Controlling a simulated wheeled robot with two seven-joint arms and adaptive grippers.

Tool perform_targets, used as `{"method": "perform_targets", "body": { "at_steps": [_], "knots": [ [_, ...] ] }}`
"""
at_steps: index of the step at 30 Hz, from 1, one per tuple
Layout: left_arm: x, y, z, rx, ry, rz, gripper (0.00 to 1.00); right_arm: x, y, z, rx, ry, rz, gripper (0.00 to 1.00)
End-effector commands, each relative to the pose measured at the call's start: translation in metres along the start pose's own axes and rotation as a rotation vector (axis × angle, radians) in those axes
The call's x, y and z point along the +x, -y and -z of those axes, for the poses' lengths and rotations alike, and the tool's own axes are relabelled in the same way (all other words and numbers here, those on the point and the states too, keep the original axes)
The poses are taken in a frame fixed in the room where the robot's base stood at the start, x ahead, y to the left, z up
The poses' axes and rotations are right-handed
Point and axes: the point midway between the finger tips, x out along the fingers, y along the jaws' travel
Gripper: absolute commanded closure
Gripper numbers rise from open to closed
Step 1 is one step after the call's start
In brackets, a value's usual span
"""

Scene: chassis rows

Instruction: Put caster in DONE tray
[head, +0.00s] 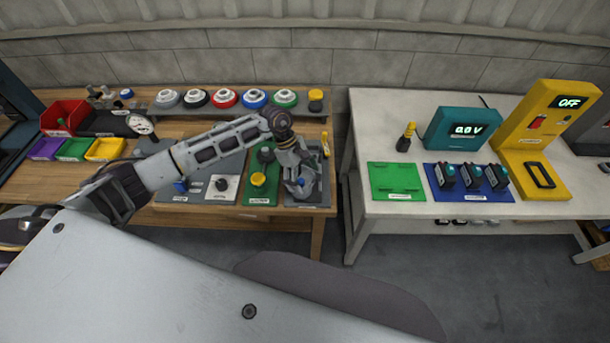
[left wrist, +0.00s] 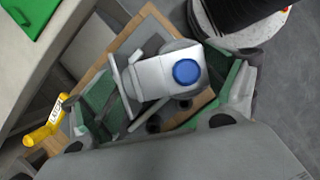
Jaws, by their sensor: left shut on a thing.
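My left gripper (head: 298,188) is over the dark grey tray (head: 318,162) at the right end of the wooden bench. It is shut on the caster, a grey-white piece with a round blue cap (left wrist: 187,72), which sits between the green-padded fingers (left wrist: 170,95) in the left wrist view. In the head view the gripper mostly hides the caster. I cannot tell whether the caster touches the tray. The tray's label is too small to read. My right gripper is not in view.
A green tray (head: 262,196) with a yellow-topped part (head: 258,180) is just left of the grey tray. A yellow-handled tool (head: 325,143) stands by the bench's right edge. A gap separates the bench from the white table (head: 390,208).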

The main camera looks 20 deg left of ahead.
Motion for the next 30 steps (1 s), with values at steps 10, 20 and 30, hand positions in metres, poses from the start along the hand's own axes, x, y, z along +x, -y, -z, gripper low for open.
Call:
{"method": "perform_targets", "body": {
  "at_steps": [10, 20, 30],
  "knots": [
    [-0.006, 0.006, 0.003, 0.249, 0.001, 0.101, 0.42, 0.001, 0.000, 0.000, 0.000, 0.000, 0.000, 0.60],
    [-0.015, 0.013, 0.008, 0.501, -0.001, 0.205, 0.42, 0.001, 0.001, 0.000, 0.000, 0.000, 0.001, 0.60],
    [-0.026, 0.021, 0.013, 0.772, -0.001, 0.318, 0.42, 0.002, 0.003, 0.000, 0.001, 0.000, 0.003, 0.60]
  ]
}}
